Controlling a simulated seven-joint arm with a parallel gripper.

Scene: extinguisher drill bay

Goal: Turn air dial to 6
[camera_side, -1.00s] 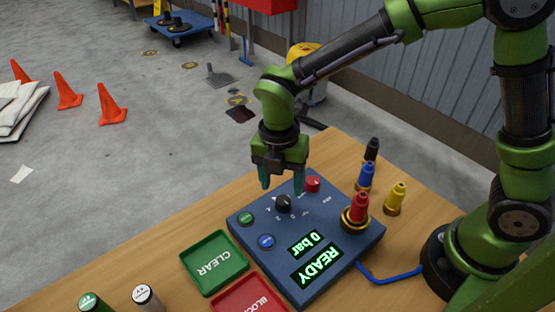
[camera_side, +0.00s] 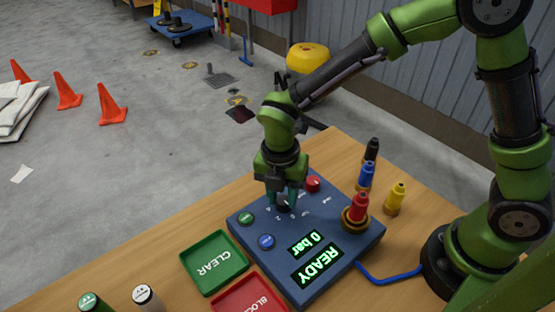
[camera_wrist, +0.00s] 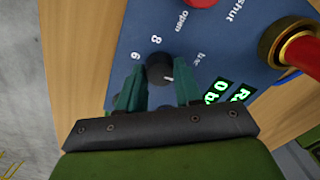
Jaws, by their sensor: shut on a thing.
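The black air dial (camera_wrist: 160,69) sits on the blue panel (camera_wrist: 215,55) between my fingertips. My gripper (camera_wrist: 160,76) is shut on it, one finger on each side. A small white mark shows on the dial's lower right side in the wrist view. The printed numbers 6 and 8 lie to the dial's upper left there; other numbers are hidden by the fingers. In the side view my gripper (camera_side: 284,200) points down at the panel and mostly covers the dial. The panel's display (camera_side: 316,257) reads "0 bar" and "READY".
A red knob (camera_side: 313,184) stands close beside my gripper. A red plug (camera_side: 358,208) in a brass socket is on the panel's right. Green (camera_side: 247,218) and blue (camera_side: 267,241) buttons are on its left. CLEAR and BLOCKED trays lie left and in front.

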